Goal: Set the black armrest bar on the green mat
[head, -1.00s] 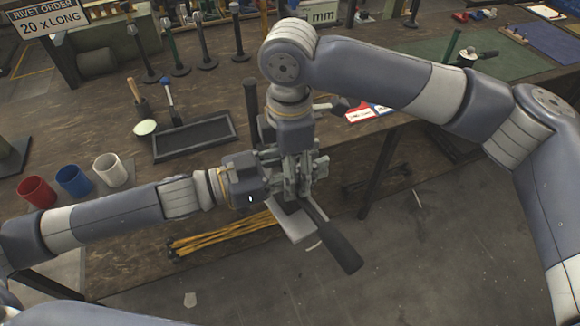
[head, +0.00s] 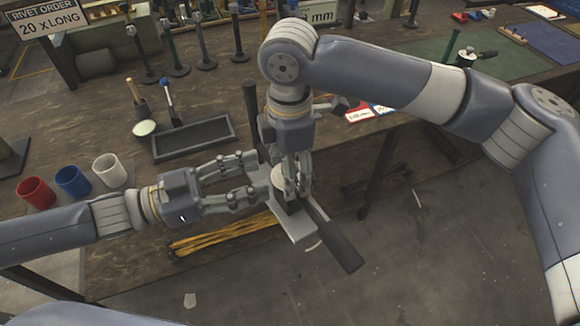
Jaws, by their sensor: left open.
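A black armrest bar (head: 335,240), with a pale plate and round pale part beside it, hangs in front of the table edge. A dark upright post (head: 250,105) shows behind; I cannot tell whether it belongs to the bar. My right gripper (head: 292,190) points down, shut on the bar's assembly near the pale round part, and hides part of it. My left gripper (head: 253,176) is open, its fingers pointing right, just left of that part. The green mat (head: 425,48) lies on the table at the back right, partly hidden by my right arm.
A silver press with a green post (head: 455,45) stands on the mat. A black tray (head: 195,138), red cup (head: 36,192), blue cup (head: 73,181) and white cup (head: 110,170) are on the left. Several posts with round bases stand behind.

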